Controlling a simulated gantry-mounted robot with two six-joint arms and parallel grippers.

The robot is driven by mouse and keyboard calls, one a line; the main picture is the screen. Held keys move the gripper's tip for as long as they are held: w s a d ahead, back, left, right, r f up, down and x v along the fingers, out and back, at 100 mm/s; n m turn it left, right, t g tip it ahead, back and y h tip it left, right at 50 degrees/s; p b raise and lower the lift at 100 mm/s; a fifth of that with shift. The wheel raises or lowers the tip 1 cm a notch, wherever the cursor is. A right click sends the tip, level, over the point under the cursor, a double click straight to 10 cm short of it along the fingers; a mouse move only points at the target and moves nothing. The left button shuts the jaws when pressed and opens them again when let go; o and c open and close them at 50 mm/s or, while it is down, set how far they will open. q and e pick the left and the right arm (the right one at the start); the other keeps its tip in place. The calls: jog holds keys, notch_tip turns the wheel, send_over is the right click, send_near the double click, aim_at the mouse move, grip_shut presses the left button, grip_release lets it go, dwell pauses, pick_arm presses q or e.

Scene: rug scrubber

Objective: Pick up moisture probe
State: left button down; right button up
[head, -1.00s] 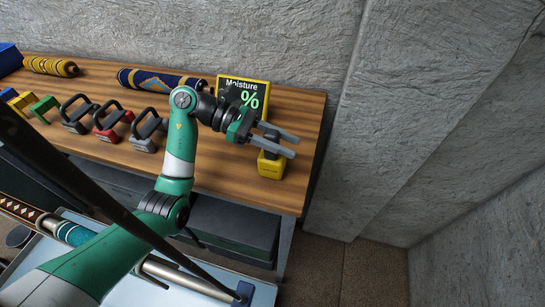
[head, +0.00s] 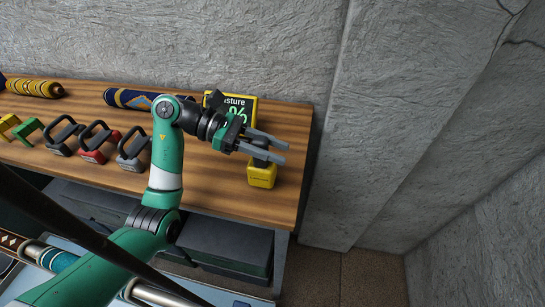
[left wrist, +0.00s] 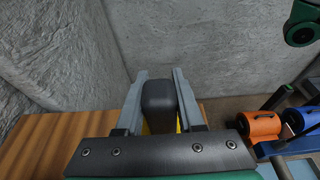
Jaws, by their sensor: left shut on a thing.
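The moisture probe is a small yellow block (head: 262,175) with a dark upper grip, near the right end of the wooden bench. My left gripper (head: 283,151) is over it, with its grey fingers on either side of the dark grip. In the left wrist view the dark grip (left wrist: 158,100) stands between the two fingers, and the gripper is shut on it. Only slivers of yellow show below it there. The block appears to be at the bench top; I cannot tell whether it touches. My right gripper is not in view.
A yellow-framed moisture display (head: 240,108) stands just behind, partly hidden by my left arm. Several handled blocks, such as a red one (head: 97,143), line the bench (head: 225,195) to the left. Rolled rugs (head: 125,98) lie at the back. A concrete wall (head: 240,40) stands behind.

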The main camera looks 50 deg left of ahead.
pick_arm(q)
jog(key=s+r+b, duration=0.2)
jog(key=s+r, duration=0.8)
jog(key=s, duration=0.4)
jog(key=shift+r+b, duration=0.3)
jog(key=shift+r, duration=0.05)
jog(key=shift+s, duration=0.15)
